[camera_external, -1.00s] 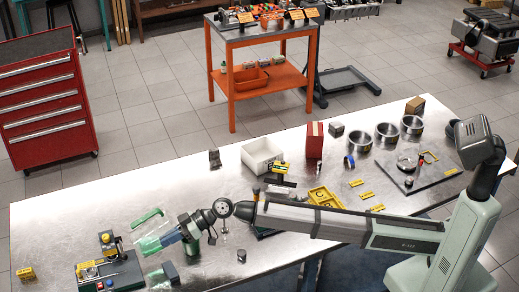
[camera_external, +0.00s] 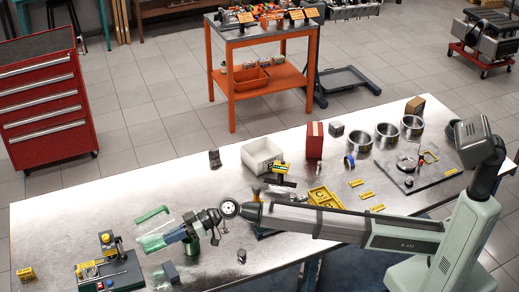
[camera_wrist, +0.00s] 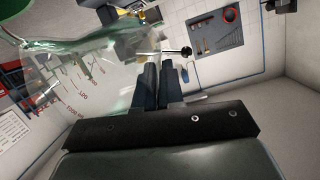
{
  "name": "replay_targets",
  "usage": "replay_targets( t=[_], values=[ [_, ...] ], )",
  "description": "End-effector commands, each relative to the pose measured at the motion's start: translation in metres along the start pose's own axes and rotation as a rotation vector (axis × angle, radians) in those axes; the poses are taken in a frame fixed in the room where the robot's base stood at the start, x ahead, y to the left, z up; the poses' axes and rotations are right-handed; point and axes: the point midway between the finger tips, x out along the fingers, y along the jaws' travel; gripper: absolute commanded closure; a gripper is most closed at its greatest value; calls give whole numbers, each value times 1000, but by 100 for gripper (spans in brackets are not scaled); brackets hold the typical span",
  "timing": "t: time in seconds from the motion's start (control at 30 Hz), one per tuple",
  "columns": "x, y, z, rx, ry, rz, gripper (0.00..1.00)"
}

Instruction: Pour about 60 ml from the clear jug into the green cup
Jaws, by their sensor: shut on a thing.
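The clear jug (camera_external: 158,228) is at the left front of the bench in the external view, lying tilted in the air or close above the top; I cannot tell the gap. A green bar (camera_external: 152,214), seemingly its handle, runs along its far side. My gripper (camera_external: 176,236) is shut on the jug's side. In the wrist view the jug (camera_wrist: 85,75), with printed scale marks, fills the upper left beside the dark fingers (camera_wrist: 152,88). A green patch shows at the jug's lower end; I cannot tell whether it is liquid or the green cup.
A fixture with yellow parts (camera_external: 108,272) stands left of the jug, and a dark block (camera_external: 170,272) lies in front. A small metal cylinder (camera_external: 241,256) stands to the right.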

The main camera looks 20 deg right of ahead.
Motion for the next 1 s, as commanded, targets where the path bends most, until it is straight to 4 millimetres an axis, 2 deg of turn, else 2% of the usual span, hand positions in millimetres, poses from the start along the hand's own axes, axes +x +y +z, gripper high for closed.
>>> replay_targets(
  t=[1.0],
  values=[
    [-2,0,-2,2,32,-7,100]
  ],
)
